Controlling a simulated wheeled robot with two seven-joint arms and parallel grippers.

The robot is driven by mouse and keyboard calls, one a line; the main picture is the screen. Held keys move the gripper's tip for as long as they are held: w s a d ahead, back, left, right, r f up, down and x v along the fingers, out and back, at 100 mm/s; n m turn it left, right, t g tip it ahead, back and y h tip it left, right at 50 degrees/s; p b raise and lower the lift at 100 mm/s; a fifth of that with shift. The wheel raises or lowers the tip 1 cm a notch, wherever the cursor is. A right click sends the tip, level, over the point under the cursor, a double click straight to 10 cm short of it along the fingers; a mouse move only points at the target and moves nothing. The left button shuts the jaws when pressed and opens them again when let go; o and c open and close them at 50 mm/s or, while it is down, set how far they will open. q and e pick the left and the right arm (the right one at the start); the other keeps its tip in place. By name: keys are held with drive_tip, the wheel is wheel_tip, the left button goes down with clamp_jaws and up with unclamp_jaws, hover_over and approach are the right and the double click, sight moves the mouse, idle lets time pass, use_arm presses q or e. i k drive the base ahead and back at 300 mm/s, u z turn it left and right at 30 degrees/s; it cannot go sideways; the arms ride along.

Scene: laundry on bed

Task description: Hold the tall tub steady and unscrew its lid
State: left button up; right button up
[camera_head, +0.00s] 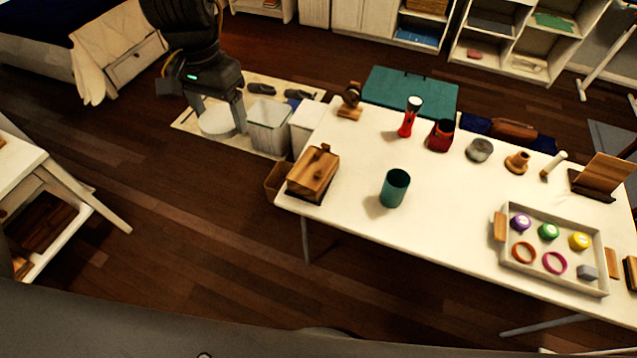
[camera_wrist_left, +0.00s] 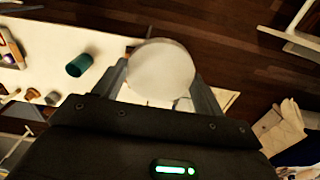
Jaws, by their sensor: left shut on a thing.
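A teal tub (camera_head: 393,190) stands upright on the white table with its top open and no lid on it. It also shows in the wrist view (camera_wrist_left: 79,66). My left gripper (camera_head: 220,123) is away from the table, out over the floor beyond its left end. It is shut on a round white lid (camera_head: 214,122), with a finger at either side. The lid fills the space between the fingers in the wrist view (camera_wrist_left: 160,72). Nothing holds the tub. My right gripper is not in view.
A wooden box (camera_head: 313,172) sits at the table's (camera_head: 445,212) left end. A red flashlight (camera_head: 407,122), a red container (camera_head: 440,136) and a grey jar (camera_head: 479,150) stand behind the tub. A tray (camera_head: 510,270) of small items lies right. White bins (camera_head: 268,128) stand on the floor near my left gripper.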

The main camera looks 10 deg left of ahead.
sight(397, 182)
drive_tip(key=u, duration=0.85)
drive_tip(key=i, duration=0.65)
drive_tip(key=z, duration=2.6)
